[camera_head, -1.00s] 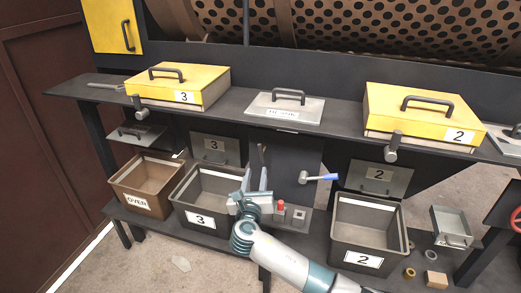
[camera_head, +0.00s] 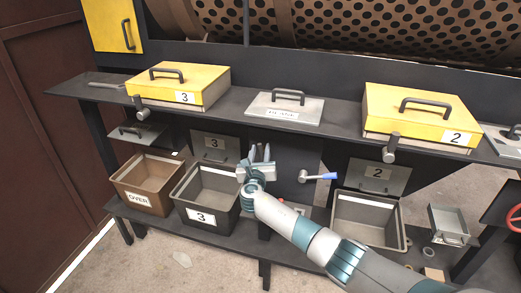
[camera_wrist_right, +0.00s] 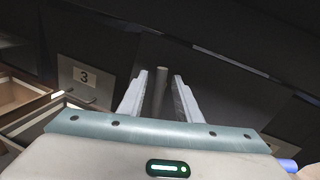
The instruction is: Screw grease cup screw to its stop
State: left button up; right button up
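My left gripper is in neither view.
Open bins marked 3 (camera_head: 203,217) and 2 (camera_head: 363,248) and a brown bin (camera_head: 139,200) stand on the lower shelf. The upper shelf (camera_head: 232,105) overhangs, with yellow boxes (camera_head: 185,85) on it.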

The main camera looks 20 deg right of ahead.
jog(key=shift+w+d, duration=0.15)
jog(key=shift+w, duration=0.25)
jog(key=shift+c, duration=0.7)
grip_shut()
jog(key=shift+s+f, duration=0.1)
jog(key=shift+f, duration=0.05)
